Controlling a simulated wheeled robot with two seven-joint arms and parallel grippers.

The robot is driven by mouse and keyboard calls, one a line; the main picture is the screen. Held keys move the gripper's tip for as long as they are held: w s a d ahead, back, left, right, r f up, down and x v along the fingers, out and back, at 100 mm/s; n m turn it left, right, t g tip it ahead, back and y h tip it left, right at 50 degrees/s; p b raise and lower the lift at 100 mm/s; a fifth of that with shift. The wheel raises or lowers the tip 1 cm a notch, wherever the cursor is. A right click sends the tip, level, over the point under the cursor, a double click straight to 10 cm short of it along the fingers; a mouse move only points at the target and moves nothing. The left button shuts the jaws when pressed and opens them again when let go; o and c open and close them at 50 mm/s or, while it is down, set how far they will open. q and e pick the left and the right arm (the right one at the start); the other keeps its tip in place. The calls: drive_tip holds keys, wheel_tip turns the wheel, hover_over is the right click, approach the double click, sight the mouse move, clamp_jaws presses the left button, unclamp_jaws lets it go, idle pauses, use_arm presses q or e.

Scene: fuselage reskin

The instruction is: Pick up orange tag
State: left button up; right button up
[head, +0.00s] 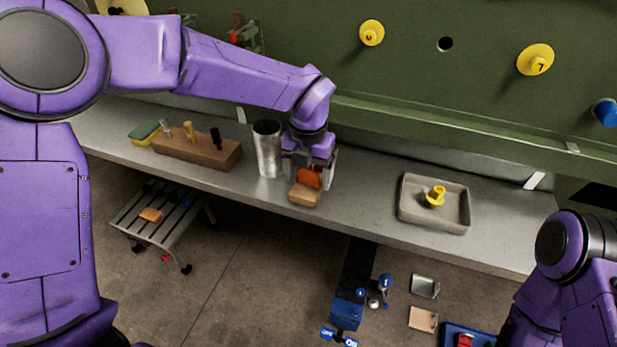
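The orange tag (309,178) stands tilted at a small tan wooden block (304,196) near the front edge of the grey bench. My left gripper (310,176) reaches down over it from behind. Its fingers are spread to the left and right of the tag, and the tag shows between them. I cannot tell whether the fingers touch the tag. My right arm shows at the lower right, but its gripper is out of the frame.
A metal cup (267,150) stands just left of my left gripper. A wooden holder (197,149) with several upright pieces and a sponge (145,133) lie further left. A grey tray (433,214) with a yellow piece (436,196) is to the right. The green panel rises behind.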

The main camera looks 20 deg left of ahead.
use_arm(q)
drive_tip(key=c, duration=0.9)
